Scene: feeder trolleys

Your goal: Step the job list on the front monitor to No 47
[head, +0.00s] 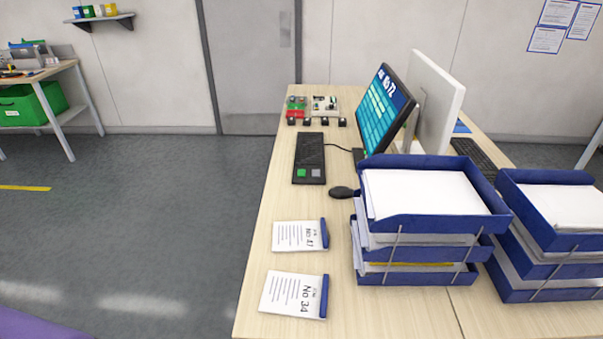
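The front monitor (385,110) stands on the desk, dark-framed and seen at an angle. Its screen has a dark blue header that appears to read No 72, above rows of teal and green bars. A black keyboard (311,150) lies in front of it, with one green key (302,173) and one grey key (316,173) at its near end. A dark mouse (342,192) lies beside the keyboard. Neither of my grippers is in view.
Two clipped paper pads lie on the desk: one reads No 34 (292,294), the other's number (297,236) is hard to read. Blue paper trays (430,222) stack at the right. A white-backed second monitor (436,100) stands behind. Floor at left is open.

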